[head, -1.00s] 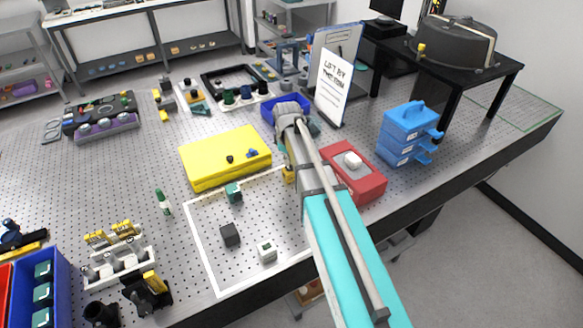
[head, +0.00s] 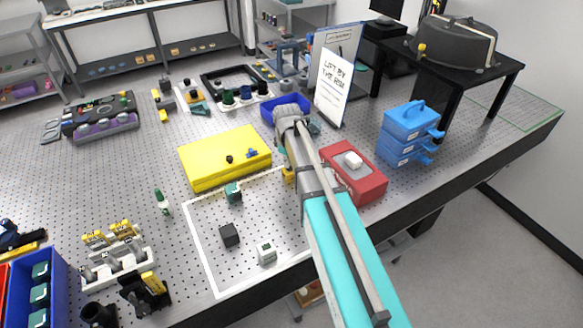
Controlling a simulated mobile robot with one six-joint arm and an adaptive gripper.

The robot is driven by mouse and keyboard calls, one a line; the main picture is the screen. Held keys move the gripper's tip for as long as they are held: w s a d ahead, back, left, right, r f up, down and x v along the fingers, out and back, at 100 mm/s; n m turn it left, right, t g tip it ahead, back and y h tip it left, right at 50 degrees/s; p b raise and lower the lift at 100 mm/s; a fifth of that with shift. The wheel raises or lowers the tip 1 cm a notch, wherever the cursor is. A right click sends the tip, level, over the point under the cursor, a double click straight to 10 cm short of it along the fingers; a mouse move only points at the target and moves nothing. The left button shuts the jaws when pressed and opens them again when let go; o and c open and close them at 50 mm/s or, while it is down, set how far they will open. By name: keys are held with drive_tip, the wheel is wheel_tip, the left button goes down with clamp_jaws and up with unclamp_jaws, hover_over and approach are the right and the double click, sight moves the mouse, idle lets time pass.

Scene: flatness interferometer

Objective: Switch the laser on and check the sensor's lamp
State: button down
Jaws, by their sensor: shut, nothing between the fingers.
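A yellow box (head: 212,172) with a small black knob and a blue part on top lies left of my arm. Inside a white outline on the bench are a green-and-dark cube (head: 233,193), a dark cube (head: 229,235) and a white cube with a dark green face (head: 266,252). I cannot tell which is the laser or the sensor, and no lit lamp is discernible.
A clipboard sign (head: 335,75), a blue bin (head: 268,113) and blue stacked drawers (head: 409,150) stand beyond my arm. A black stand (head: 510,70) is at the back right. Clear perforated bench (head: 130,180) lies left of the yellow box.

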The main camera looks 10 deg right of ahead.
drive_tip(key=shift+f+b, duration=0.4)
drive_tip(key=shift+f, duration=0.1)
idle(0.3)
drive_tip(key=shift+r, duration=0.1)
drive_tip(key=shift+r+p, duration=3.5)
drive_tip(key=shift+p, duration=0.05)
drive_tip(key=s+f+m+b, duration=0.2)
drive_tip(key=s+m, duration=0.7)
drive_tip(key=s, duration=0.9)
drive_tip(key=shift+s+d, duration=0.25)
drive_tip(key=shift+d, duration=0.15)
drive_tip(key=shift+f, duration=0.1)
idle(0.3)
